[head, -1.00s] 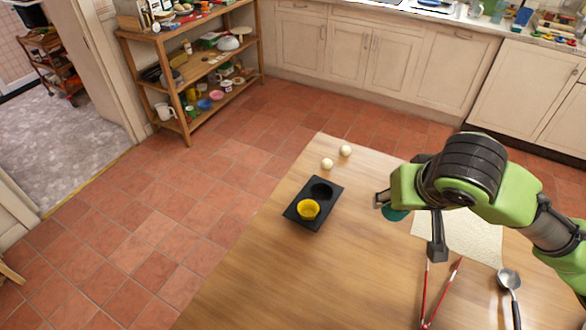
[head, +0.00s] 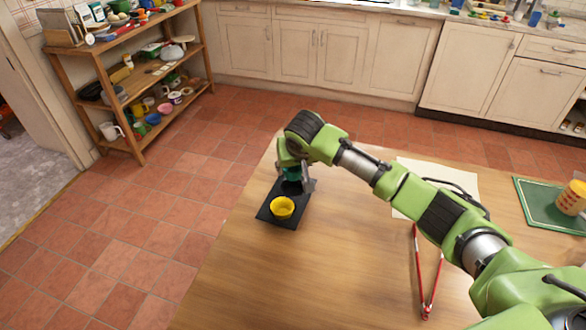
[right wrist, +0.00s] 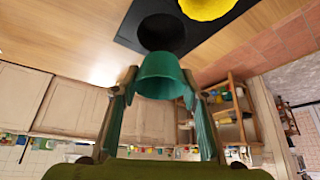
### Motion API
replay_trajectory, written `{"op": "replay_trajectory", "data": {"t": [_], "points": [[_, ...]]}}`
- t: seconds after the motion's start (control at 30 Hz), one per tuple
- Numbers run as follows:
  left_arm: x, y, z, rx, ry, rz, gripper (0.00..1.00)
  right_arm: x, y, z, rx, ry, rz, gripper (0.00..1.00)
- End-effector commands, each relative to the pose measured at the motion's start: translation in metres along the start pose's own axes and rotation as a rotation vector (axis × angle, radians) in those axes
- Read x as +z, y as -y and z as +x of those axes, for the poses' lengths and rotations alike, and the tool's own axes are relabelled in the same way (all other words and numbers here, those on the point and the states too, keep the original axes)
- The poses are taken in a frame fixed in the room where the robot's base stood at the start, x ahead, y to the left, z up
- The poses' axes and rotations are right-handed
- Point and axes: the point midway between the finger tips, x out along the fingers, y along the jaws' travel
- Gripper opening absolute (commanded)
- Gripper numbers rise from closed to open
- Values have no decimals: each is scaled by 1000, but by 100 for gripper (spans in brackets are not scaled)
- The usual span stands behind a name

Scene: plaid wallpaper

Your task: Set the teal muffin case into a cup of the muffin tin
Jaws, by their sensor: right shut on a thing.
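The dark muffin tin (head: 288,222) lies on the wooden table near its left edge. A yellow muffin case (head: 282,208) sits in its near cup. My right gripper (head: 296,179) is at the tin's far cup, shut on the teal muffin case (head: 291,173). In the right wrist view the teal case (right wrist: 162,72) is between the two fingers, beside the empty dark cup (right wrist: 161,33) of the tin; its rim partly overlaps the cup's edge in the picture. I cannot tell whether the case touches the tin. My left gripper is out of view.
Red tongs (head: 418,270) lie on the table at right of the tin. A pale sheet (head: 408,172) lies behind my right arm. A green board (head: 538,203) with an orange-and-yellow container (head: 573,197) is at the far right. The table in front of the tin is clear.

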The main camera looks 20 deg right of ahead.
Motion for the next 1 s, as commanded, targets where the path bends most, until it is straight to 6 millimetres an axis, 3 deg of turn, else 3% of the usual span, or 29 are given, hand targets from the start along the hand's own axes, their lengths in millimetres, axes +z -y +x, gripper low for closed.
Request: {"op": "replay_trajectory", "data": {"t": [0.47, 1.0], "points": [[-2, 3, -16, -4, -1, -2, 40, 1, 0, -3, -7, 4, -15, 27], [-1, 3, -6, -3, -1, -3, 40, 25, 0, 39, -7, 3, -13, 27]]}}
